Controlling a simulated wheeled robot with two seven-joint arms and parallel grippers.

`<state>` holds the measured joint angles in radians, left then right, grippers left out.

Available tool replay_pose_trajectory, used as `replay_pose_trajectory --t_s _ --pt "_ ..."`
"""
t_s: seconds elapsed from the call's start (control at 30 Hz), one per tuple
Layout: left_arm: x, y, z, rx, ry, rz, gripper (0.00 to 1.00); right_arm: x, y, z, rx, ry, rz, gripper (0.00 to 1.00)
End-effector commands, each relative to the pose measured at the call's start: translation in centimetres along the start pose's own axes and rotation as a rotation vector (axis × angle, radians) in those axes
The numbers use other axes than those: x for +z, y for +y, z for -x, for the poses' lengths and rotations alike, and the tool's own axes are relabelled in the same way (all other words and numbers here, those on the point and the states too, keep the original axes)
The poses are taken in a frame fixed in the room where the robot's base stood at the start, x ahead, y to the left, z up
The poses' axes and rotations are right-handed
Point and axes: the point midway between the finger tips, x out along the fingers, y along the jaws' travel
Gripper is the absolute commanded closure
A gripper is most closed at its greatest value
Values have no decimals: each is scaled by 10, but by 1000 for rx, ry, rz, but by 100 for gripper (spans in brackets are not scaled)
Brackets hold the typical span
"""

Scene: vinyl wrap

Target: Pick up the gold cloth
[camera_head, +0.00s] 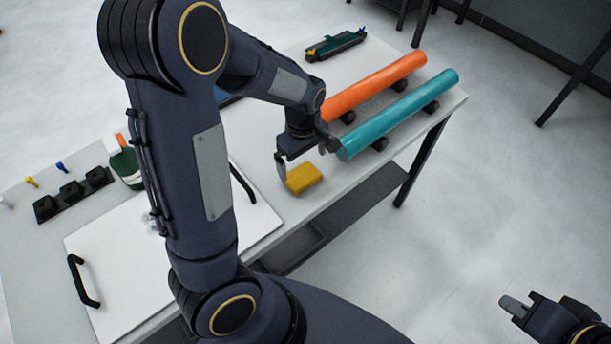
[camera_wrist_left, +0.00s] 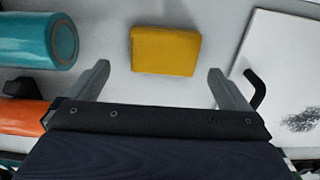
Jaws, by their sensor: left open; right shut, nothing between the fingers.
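The gold cloth (camera_head: 304,179) is a small folded yellow block lying on the white table, near its front edge. My left gripper (camera_head: 302,163) is open just above and behind it. In the left wrist view the cloth (camera_wrist_left: 165,51) lies ahead of and between the two spread fingers of my left gripper (camera_wrist_left: 158,78), with clear space on both sides. No contact is visible. My right gripper (camera_head: 517,308) is at the bottom right, shut and empty, away from the table over the floor.
An orange roll (camera_head: 374,87) and a teal roll (camera_head: 400,114) lie on dark supports right of the cloth. A white panel (camera_head: 115,245) with black handles lies to the left. A black holder (camera_head: 73,195) sits far left.

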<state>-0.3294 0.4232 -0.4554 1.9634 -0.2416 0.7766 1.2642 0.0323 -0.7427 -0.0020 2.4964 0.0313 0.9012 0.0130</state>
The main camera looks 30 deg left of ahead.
Motion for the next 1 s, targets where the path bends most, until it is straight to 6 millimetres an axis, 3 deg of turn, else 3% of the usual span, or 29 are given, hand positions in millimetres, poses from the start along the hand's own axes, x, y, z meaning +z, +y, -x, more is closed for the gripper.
replay_pose_trajectory --t_s 0.3,0.63,0.93,1.0 --pt "2 -6 -45 -4 -2 -2 0 0 0 0 0 0 0 100" --pt "2 -5 -51 0 -1 -2 0 0 0 0 0 0 0 100" --pt "2 -5 -51 0 -1 -2 39 0 0 0 0 0 0 100" --pt "2 -5 -51 0 -1 -2 41 0 0 0 0 0 0 100"
